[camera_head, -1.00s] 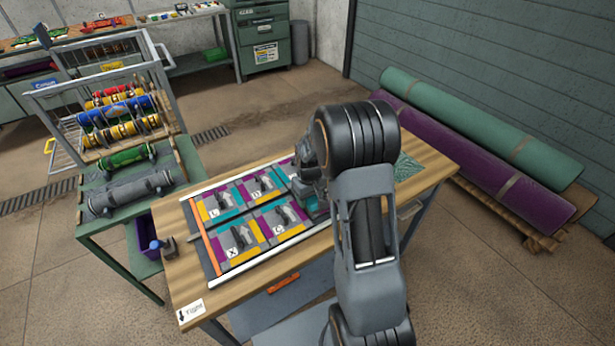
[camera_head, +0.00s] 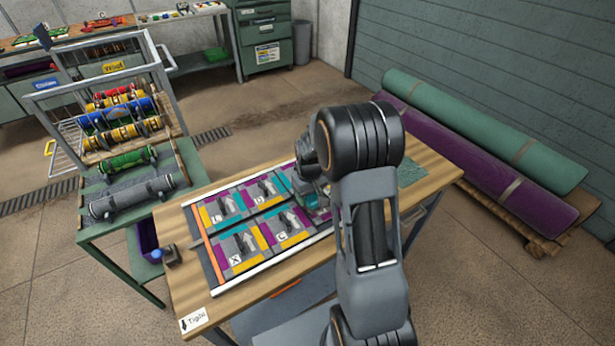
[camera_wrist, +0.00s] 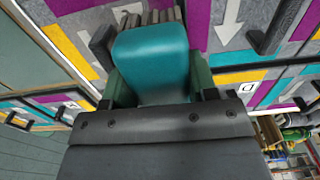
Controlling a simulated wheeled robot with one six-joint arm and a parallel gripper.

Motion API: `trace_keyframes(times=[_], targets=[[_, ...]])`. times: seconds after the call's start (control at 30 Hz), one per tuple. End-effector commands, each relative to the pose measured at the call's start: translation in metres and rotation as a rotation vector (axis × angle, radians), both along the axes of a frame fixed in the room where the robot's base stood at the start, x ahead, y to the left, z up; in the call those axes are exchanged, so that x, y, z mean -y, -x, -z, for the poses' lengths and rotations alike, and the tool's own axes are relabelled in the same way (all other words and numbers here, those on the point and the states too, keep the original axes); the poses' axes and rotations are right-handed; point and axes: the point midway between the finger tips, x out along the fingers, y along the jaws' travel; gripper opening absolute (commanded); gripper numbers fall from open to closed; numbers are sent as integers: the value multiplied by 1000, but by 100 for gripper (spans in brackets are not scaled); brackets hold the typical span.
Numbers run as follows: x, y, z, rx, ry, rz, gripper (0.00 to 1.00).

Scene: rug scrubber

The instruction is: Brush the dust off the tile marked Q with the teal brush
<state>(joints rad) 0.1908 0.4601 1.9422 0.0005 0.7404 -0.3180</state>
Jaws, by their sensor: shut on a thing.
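My gripper (camera_wrist: 160,85) is shut on the teal brush (camera_wrist: 150,60), whose teal block fills the middle of the wrist view. Its grey bristles (camera_wrist: 143,19) point toward the tiled panel. I cannot tell whether they touch it. In the head view my gripper (camera_head: 316,200) is over the panel's right part, largely hidden by my arm. The panel (camera_head: 262,264) lies on the wooden bench, with tiles marked L, D, X and C showing. I cannot make out a tile marked Q or any dust. Arrows and dark handles show on the tiles.
The wooden bench (camera_head: 428,178) has some bare room at its right end. A green side table (camera_head: 110,228) with rollers stands to the left. A small blue-topped clamp (camera_head: 168,254) sits at the bench's left edge. Rolled rugs (camera_head: 480,135) lie on a pallet at right.

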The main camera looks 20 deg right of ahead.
Motion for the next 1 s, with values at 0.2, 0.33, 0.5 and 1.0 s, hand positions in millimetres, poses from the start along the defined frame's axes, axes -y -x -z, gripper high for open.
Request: trace_keyframes(times=[0.2,0.33,0.5,1.0], targets=[[-3,-1,-33,3,1,-6,20],[-3,-1,-49,3,1,-7,20],[-3,-1,-61,4,0,-7,20],[-3,-1,-60,3,1,-7,31]])
